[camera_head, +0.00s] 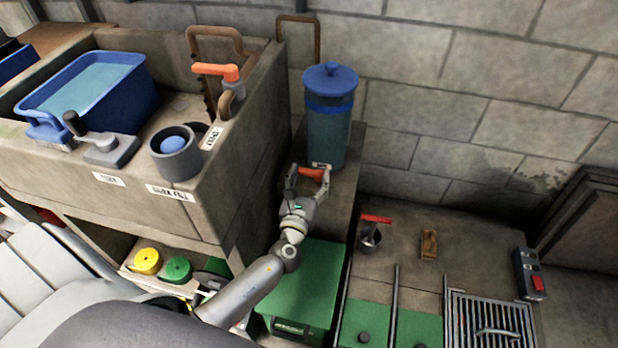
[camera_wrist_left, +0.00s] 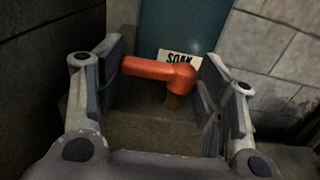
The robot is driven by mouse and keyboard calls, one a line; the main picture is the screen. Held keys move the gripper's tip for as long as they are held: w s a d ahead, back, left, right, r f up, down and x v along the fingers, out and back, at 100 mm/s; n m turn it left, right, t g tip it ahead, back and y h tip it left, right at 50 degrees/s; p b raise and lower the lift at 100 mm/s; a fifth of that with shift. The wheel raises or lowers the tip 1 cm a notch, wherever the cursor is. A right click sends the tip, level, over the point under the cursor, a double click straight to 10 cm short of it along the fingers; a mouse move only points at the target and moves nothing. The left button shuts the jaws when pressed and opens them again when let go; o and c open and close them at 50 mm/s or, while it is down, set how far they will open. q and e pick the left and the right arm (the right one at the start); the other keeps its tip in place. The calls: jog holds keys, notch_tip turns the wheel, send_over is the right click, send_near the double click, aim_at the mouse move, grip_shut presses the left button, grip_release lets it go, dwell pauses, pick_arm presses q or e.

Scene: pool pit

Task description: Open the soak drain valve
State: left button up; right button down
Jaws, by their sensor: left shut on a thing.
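The soak drain valve has an orange lever handle (camera_head: 311,174) at the foot of a blue tank (camera_head: 329,118). In the left wrist view the handle (camera_wrist_left: 160,69) points left from its round hub, above a short brownish stem (camera_wrist_left: 172,102). A white label reading "SOAK" (camera_wrist_left: 181,58) is behind it; its lower part is hidden. My left gripper (camera_head: 308,180) is at the valve, shut on the handle. In the left wrist view the handle lies between the two dark pads of my left gripper (camera_wrist_left: 165,82). My right gripper is not in view.
Another orange-handled valve (camera_head: 218,71) stands on the concrete sink's corner (camera_head: 244,130). The tank stands on a narrow ledge against the block wall. A green box (camera_head: 303,285) is below my left arm. A red-handled fitting (camera_head: 371,235), a grate (camera_head: 490,320) and a switch box (camera_head: 530,272) are to the right.

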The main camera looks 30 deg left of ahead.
pick_arm(q)
jog(key=shift+d+n+y, duration=0.15)
jog(key=shift+n+y, duration=0.45)
jog(key=shift+y, duration=0.2)
jog(key=shift+d+n+g+y, duration=0.15)
jog(key=shift+n+g+y, duration=0.35)
jog(key=shift+y, duration=0.2)
jog(key=shift+s+d+n+g+y, duration=0.1)
jog(key=shift+n+g+y, duration=0.25)
jog(key=shift+y, duration=0.25)
jog(key=shift+s+d+n+g+y, duration=0.1)
jog(key=shift+s+n+g+y, duration=0.05)
jog(key=shift+n+g+y, duration=0.7)
jog(key=o, duration=1)
jog(key=v, duration=1.2)
jog(key=shift+f, duration=0.25)
